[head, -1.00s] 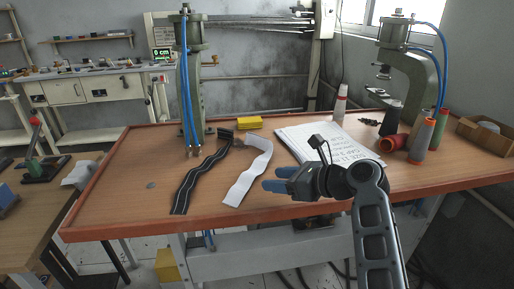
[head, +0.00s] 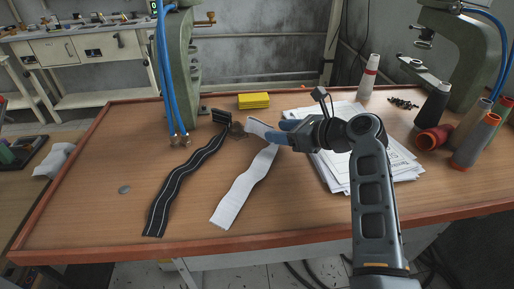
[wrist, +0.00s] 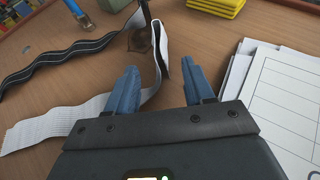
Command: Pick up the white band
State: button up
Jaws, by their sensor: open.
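The white band (head: 244,188) lies wavy on the wooden table, running from the front left up toward the middle. My gripper (head: 275,131) is over its far part and hides a piece of it in the head view. In the wrist view the white band (wrist: 62,130) comes in from the left and passes behind the left finger. The jaws are open. I cannot tell whether a finger touches the band.
A black striped band (head: 184,184) lies left of the white one. A green press (head: 184,75) with blue hoses stands behind. Papers (head: 400,165) lie to the right. A yellow stack (head: 254,101) is at the back. Thread cones (head: 470,146) stand at the right.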

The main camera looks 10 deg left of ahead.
aim_at(268, 128)
jog(key=x, duration=0.5)
grip_shut()
dwell(0.4)
